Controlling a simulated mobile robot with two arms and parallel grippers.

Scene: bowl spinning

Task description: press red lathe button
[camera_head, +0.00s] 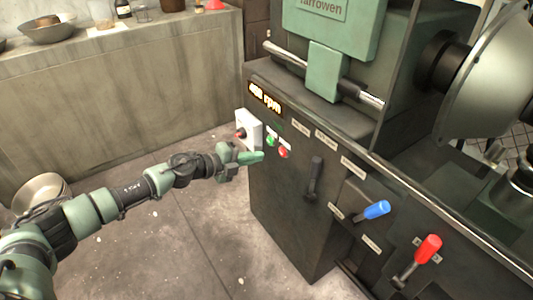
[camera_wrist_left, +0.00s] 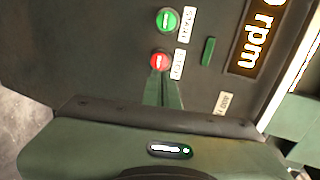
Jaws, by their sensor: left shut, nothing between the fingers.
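The red lathe button (camera_head: 283,152) is on the dark front panel of the lathe, to the lower right of a green button (camera_head: 271,140). In the left wrist view the red button (camera_wrist_left: 159,61) sits beside the green one (camera_wrist_left: 167,20), each with a white label. My left gripper (camera_head: 261,156) is shut and empty, just left of the red button in the head view. In the wrist view its fingertips (camera_wrist_left: 158,78) reach the red button's lower edge. I cannot tell whether they touch it. My right gripper is not in view.
A lit rpm display (camera_head: 265,98) is above. Black, blue (camera_head: 377,209) and red (camera_head: 429,248) levers stick out at right. A bowl (camera_head: 40,188) is at far left.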

